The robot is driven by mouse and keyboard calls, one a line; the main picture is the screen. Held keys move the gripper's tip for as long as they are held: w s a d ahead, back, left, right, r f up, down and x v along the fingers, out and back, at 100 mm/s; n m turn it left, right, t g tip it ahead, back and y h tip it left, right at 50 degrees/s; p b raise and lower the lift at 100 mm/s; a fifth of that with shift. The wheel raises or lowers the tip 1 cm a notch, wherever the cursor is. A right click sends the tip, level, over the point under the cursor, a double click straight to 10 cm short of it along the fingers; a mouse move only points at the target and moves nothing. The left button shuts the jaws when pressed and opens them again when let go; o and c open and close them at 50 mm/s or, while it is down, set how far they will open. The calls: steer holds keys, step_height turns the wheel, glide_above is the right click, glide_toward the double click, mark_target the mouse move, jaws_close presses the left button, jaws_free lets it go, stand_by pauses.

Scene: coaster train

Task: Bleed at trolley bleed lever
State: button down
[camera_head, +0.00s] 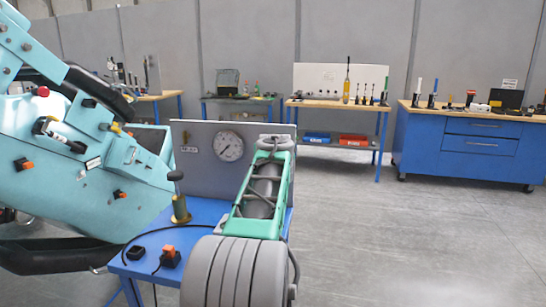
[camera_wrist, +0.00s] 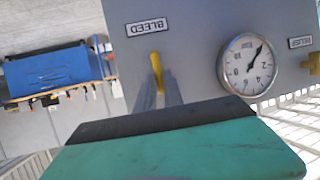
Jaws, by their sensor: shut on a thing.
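The bleed lever (camera_wrist: 156,70) is a yellow handle beneath the BLEED label (camera_wrist: 147,28) on the grey panel, in the wrist view. My gripper (camera_wrist: 159,88) reaches to it with its two grey fingers on either side, shut on its lower part. In the head view the blue trolley (camera_head: 203,212) carries the grey panel (camera_head: 197,180) with a round gauge (camera_head: 228,146). The bleed lever is hidden there behind my green arm. The gauge also shows beside the lever in the wrist view (camera_wrist: 250,66), with its dark needle off centre.
A second lever (camera_wrist: 314,64) with its own label is at the wrist view's right edge. A brass fitting with a black knob (camera_head: 180,208) and an orange connector (camera_head: 170,257) are on the trolley. A teal vehicle (camera_head: 100,150) fills the left. Open floor (camera_head: 430,240) lies right.

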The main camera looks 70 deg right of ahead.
stand_by(0.3)
steer(key=c, duration=1.5)
jaws_free()
steer(key=shift+o, duration=0.2)
steer(key=v, duration=0.7)
steer(key=shift+s+a+r+b, duration=0.15)
steer(key=shift+a+r+b, duration=0.05)
steer(key=shift+a+b, duration=0.15)
